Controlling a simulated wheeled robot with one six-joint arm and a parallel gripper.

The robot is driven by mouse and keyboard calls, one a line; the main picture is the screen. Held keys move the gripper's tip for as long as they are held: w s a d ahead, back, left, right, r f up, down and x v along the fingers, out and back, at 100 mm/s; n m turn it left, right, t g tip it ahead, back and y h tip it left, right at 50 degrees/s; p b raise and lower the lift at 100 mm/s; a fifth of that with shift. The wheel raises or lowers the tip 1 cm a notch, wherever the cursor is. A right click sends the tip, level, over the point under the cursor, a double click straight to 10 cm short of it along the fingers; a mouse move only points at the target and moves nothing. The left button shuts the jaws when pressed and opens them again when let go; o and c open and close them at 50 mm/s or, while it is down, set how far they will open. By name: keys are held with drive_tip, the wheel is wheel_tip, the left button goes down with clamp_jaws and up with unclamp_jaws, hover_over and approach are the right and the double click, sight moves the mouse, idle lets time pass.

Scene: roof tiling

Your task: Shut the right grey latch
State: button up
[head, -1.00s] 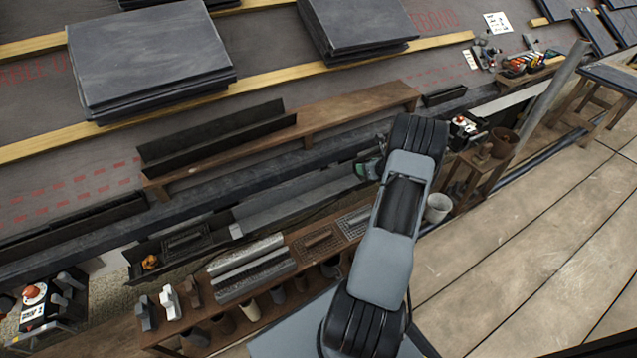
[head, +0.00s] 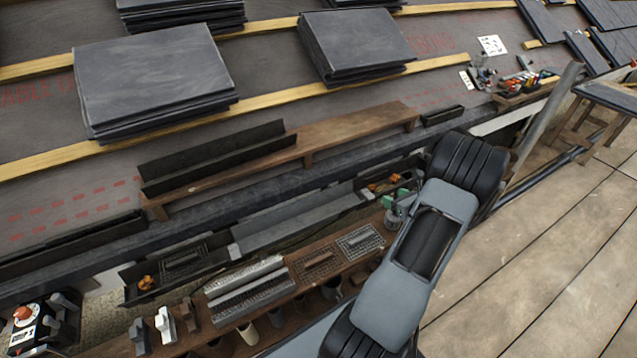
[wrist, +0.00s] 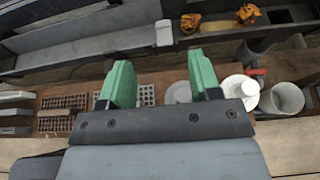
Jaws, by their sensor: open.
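The right grey latch (wrist: 163,33) is a small pale grey block at the joint between the plain grey gutter length and the dark length to its right. It also shows in the head view (head: 368,194), small. I cannot tell how far its lever stands open. My gripper (wrist: 163,80) is open and empty, its two green fingers apart, on the near side of the latch and not touching it. In the head view my gripper (head: 397,199) is above the bench's right end, partly hidden by my arm. Another pale grey latch (head: 234,250) sits at the left gutter joint.
Orange clumps (wrist: 190,22) lie in the dark gutter length. Below the gutter, the wooden bench (wrist: 75,90) carries mesh grids (wrist: 62,102). A white round object (wrist: 240,88) and a grey cup (wrist: 286,98) stand close to the right finger. Slate stacks (head: 155,80) lie on the roof.

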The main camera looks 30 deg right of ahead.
drive_tip(key=w+a+r+n+g+y+p, duration=0.1)
drive_tip(key=a+r+n+g+y, duration=0.1)
drive_tip(key=a+r+n, duration=0.2)
drive_tip(key=w+a+r+n+g+y+p, duration=0.1)
drive_tip(key=a+r+n, duration=0.4)
drive_tip(key=a, duration=0.8)
drive_tip(key=w+a+r+n+g+y+p, duration=0.2)
drive_tip(key=w+a+r+n+g+y, duration=0.1)
drive_tip(key=a+n, duration=0.5)
drive_tip(key=shift+w+a+r+n+g+y, duration=0.2)
drive_tip(key=shift+r+n+g+y, duration=0.3)
drive_tip(key=shift+r+g+y, duration=0.3)
drive_tip(key=s+a+r+n+h+p, duration=0.2)
drive_tip(key=r+n+p, duration=0.4)
drive_tip(key=r+p, duration=0.4)
drive_tip(key=s+a+r+n+g+h+p, duration=0.1)
drive_tip(key=s+a+r+n+p, duration=0.3)
drive_tip(key=r+p, duration=0.7)
drive_tip(key=s+a+r+n+g+h+p, duration=0.1)
drive_tip(key=s+a+r+n+h+p, duration=0.2)
drive_tip(key=r, duration=1.5)
drive_tip(key=a+n+p, duration=0.4)
drive_tip(key=n+p, duration=0.1)
drive_tip(key=p, duration=0.2)
drive_tip(key=shift+s+a+n, duration=0.4)
drive_tip(key=shift+r, duration=0.1)
